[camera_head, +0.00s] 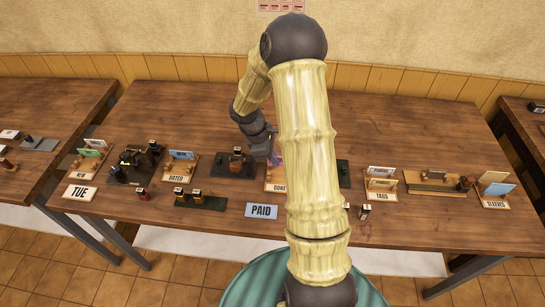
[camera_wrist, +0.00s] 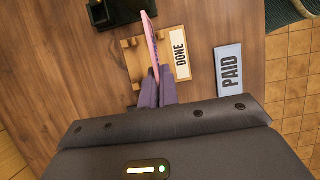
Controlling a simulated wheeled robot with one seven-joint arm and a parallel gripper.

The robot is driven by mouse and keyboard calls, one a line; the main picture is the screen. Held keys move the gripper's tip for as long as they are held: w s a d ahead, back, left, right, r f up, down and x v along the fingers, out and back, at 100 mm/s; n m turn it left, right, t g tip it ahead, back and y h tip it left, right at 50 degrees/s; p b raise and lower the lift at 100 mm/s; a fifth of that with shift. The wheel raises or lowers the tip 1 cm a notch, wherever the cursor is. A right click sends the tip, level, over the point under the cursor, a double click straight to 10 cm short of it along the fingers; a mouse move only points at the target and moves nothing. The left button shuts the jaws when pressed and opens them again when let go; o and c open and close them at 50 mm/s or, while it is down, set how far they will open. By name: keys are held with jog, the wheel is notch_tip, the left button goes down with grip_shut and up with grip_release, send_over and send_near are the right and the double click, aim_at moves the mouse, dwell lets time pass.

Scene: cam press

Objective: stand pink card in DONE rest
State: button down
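The pink card (camera_wrist: 151,40) is seen nearly edge-on in the wrist view, its lower end between the fingers of my gripper (camera_wrist: 157,82). My gripper is shut on it. The wooden DONE rest (camera_wrist: 131,62), with a cream DONE label (camera_wrist: 180,54), lies right behind the card in that view. The card overlaps the rest; I cannot tell whether it touches it or is held above. In the head view my gripper (camera_head: 270,150) is over the DONE rest (camera_head: 273,187), and my arm hides much of the card (camera_head: 279,153) and the rest's right side.
A blue PAID plate (camera_head: 261,211) lies at the table's front edge. A dark stamp stand (camera_head: 236,165) is left of the DONE rest. The DATED rest (camera_head: 178,171) stands farther left, the TAGS rest (camera_head: 381,190) to the right. The back of the table is clear.

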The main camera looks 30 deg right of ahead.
aim_at(278, 179)
jog(key=shift+w+f+b, duration=0.15)
jog(key=shift+f+b, duration=0.3)
jog(key=shift+f, duration=0.3)
jog(key=shift+w+f+b, duration=0.1)
jog(key=shift+f+b, duration=0.35)
jog(key=shift+f, duration=0.3)
jog(key=shift+s+f+b, duration=0.25)
jog(key=shift+f+b, duration=0.25)
jog(key=shift+f, duration=0.25)
jog(key=shift+w+f+b, duration=0.15)
jog(key=shift+f+b, duration=0.7)
jog(key=shift+f, duration=0.55)
jog(key=shift+f, duration=0.15)
jog(key=c, duration=1.6)
grip_release()
jog(key=shift+o, duration=0.5)
jog(key=o, duration=0.5)
jog(key=shift+c, duration=0.2)
